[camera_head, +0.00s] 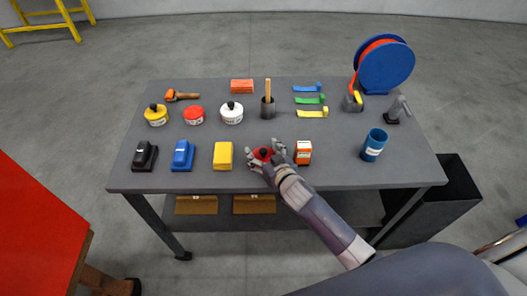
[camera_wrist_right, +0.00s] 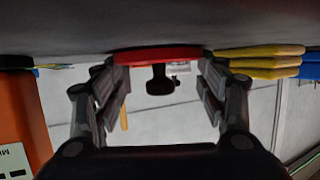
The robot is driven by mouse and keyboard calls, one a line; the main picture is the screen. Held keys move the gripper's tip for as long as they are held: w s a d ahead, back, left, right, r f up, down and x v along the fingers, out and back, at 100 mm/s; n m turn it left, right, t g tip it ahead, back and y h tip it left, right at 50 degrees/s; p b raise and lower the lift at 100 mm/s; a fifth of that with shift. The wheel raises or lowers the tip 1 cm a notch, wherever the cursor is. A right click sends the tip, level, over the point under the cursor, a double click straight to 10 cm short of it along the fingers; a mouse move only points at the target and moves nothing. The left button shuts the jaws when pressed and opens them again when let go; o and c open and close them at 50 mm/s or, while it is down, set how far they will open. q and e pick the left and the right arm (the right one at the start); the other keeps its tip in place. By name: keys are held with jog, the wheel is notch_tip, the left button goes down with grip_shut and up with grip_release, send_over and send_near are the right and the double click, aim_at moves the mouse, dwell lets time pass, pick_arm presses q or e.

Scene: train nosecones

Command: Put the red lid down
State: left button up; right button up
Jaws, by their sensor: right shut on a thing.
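The red lid (camera_head: 263,153), a flat red disc with a black knob, is at the front middle of the grey table (camera_head: 335,178). My right gripper (camera_head: 266,159) is shut on it. In the right wrist view the lid (camera_wrist_right: 158,55) spans between the two fingers (camera_wrist_right: 160,85), with its black knob pointing toward the palm. Its flat side is at or very close to the tabletop; I cannot tell if it touches. A red tin (camera_head: 194,116) without a knob stands farther back to the left. My left gripper is not in view.
A yellow block stack (camera_head: 223,156) is just left of my right gripper, and an orange-and-white box (camera_head: 303,152) just right. A blue cup (camera_head: 374,145) stands farther right. Yellow (camera_head: 156,116) and white (camera_head: 231,113) tins with black knobs flank the red tin. The table's front edge is near.

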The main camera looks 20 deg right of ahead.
jog(key=shift+f, duration=0.1)
jog(key=o, duration=1)
jog(key=b+v, duration=0.1)
jog(key=v, duration=0.9)
jog(key=shift+s, duration=0.35)
jog(key=shift+s+r, duration=0.45)
jog(key=shift+s, duration=0.15)
